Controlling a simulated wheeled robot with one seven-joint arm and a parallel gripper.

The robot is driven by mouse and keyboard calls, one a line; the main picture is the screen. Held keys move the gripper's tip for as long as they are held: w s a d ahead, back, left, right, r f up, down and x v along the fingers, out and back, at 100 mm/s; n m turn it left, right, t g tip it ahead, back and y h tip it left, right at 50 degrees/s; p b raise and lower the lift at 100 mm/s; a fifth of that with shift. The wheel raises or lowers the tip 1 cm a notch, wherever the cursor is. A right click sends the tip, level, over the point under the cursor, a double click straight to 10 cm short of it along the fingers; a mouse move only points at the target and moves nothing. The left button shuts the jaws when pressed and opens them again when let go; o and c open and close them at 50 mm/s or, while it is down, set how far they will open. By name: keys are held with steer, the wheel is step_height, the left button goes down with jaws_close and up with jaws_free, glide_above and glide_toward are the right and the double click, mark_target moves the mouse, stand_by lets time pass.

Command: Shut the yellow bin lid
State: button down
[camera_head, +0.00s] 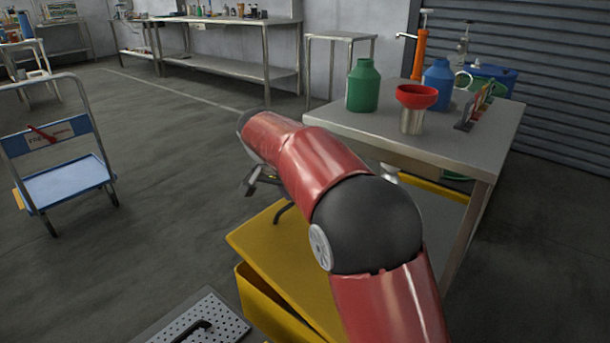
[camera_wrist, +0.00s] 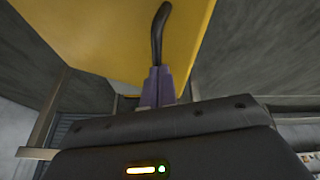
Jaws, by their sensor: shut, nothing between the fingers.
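The yellow bin (camera_head: 258,306) stands on the floor at the bottom middle of the head view. Its flat yellow lid (camera_head: 262,243) sits above it, with a dark gap between lid and bin wall, so it is not flush. My red arm covers much of both. The lid's yellow face (camera_wrist: 75,35) fills the top of the wrist view, with a dark curved handle (camera_wrist: 158,32) in front of it. My gripper (camera_wrist: 157,88) is shut and empty, its fingertips close to the handle's lower end; I cannot tell if they touch. In the head view it is mostly hidden behind my arm.
A metal table (camera_head: 440,140) stands right of my arm with a green bottle (camera_head: 363,86), a red funnel (camera_head: 416,97) and a blue bottle (camera_head: 438,84). A blue cart (camera_head: 65,180) is at left. A perforated plate (camera_head: 205,322) lies left of the bin. The floor between is clear.

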mark_target(274, 209)
steer(key=w+a+f+b, duration=0.1)
steer(key=a+f, duration=0.1)
steer(key=f, duration=0.3)
steer(key=w+a+f+b, duration=0.1)
steer(key=f, duration=0.4)
steer(key=shift+w+a+f, duration=0.3)
steer(key=shift+w+a, duration=0.05)
steer(key=shift+w, duration=0.05)
